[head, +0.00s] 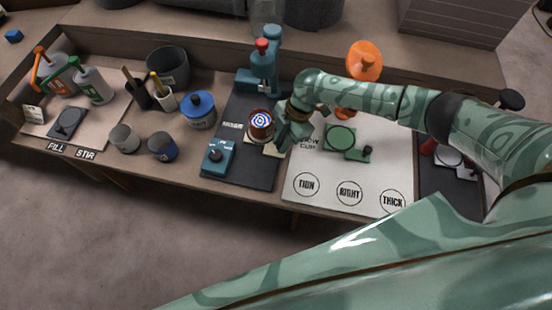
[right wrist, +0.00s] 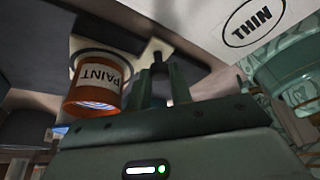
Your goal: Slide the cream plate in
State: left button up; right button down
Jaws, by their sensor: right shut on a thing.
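The cream plate (head: 272,151) shows as a small pale strip beside the paint can on the dark mat, partly hidden by my right gripper. In the right wrist view its pale tab (right wrist: 158,47) carries a dark upright knob (right wrist: 158,64) between my fingers. My right gripper (head: 282,141) is shut on the plate by this knob; it also shows in the right wrist view (right wrist: 160,88). The orange-brown paint can (head: 261,124) stands just left of the gripper, its "PAINT" label visible in the right wrist view (right wrist: 98,80). My left gripper is out of view.
A teal press (head: 258,75) with a red knob stands behind the can, and a teal box (head: 217,157) stands in front. A white board (head: 325,203) with labelled circles lies to the right. Cups and a blue-lidded pot (head: 198,111) stand left.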

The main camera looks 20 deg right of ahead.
jog(key=shift+w+d+f, duration=0.15)
jog(key=shift+w+d, duration=0.1)
jog(key=shift+w, duration=0.2)
jog(key=c, duration=1.3)
grip_release()
jog(key=shift+p+v, duration=1.4)
jog(key=shift+v, duration=2.5)
jog(key=shift+o, duration=0.2)
